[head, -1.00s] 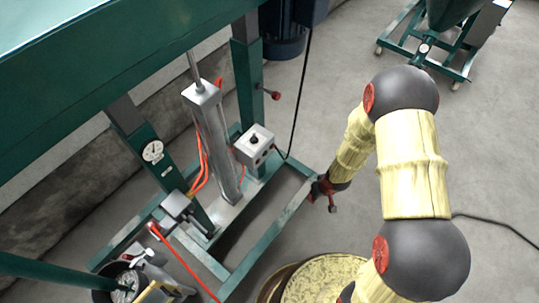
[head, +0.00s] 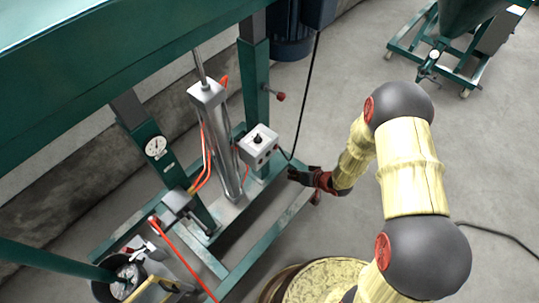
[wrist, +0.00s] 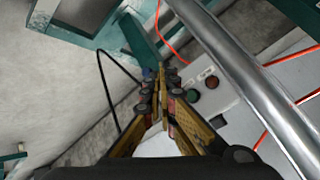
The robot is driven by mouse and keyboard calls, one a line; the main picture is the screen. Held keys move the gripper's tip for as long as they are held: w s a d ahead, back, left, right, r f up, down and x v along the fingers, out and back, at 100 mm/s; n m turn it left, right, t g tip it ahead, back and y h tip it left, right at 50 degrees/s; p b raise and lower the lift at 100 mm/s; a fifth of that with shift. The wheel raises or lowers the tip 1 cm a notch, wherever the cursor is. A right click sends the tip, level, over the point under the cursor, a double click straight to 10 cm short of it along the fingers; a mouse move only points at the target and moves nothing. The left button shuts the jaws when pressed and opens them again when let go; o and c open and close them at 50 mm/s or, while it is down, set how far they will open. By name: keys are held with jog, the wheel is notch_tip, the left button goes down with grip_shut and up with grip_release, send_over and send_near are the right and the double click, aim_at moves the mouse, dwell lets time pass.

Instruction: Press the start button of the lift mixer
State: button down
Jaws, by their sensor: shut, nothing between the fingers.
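The lift mixer's grey control box (head: 250,152) is mounted on the green frame (head: 262,60), with a black knob (head: 258,139) on top and small buttons on its front face. In the wrist view, the box (wrist: 222,104) shows a green button (wrist: 192,95) and a red button (wrist: 211,82) side by side. My gripper (head: 294,175) is just right of and below the box, apart from it in the head view. In the wrist view, my gripper's shut fingertips (wrist: 160,76) are left of the green button, with nothing between them. Contact is not visible.
A silver cylinder (head: 214,140) with orange hoses stands left of the box and crosses the wrist view (wrist: 245,75). A black cable (head: 303,95) hangs beside the box. A round yellowish drum (head: 330,280) stands below my arm. Open floor lies to the right.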

jog(key=w+a+b, duration=0.1)
jog(key=w+a, duration=0.4)
jog(key=a, duration=0.2)
jog(key=shift+w, duration=0.15)
dwell(1.6)
jog(key=shift+w+a, duration=0.25)
jog(key=shift+w, duration=0.05)
jog(key=shift+w+a, duration=0.25)
jog(key=shift+a, duration=0.1)
dwell(0.7)
dwell(0.4)
jog(key=shift+s+d+p, duration=0.45)
jog(key=shift+s+d, duration=0.1)
jog(key=shift+d, duration=0.15)
jog(key=shift+s+d+p, duration=0.35)
jog(key=shift+s+d, duration=0.4)
jog(key=shift+d, duration=0.25)
jog(key=shift+s+d+p, duration=0.35)
jog(key=shift+s+d, duration=0.4)
jog(key=shift+d, duration=0.2)
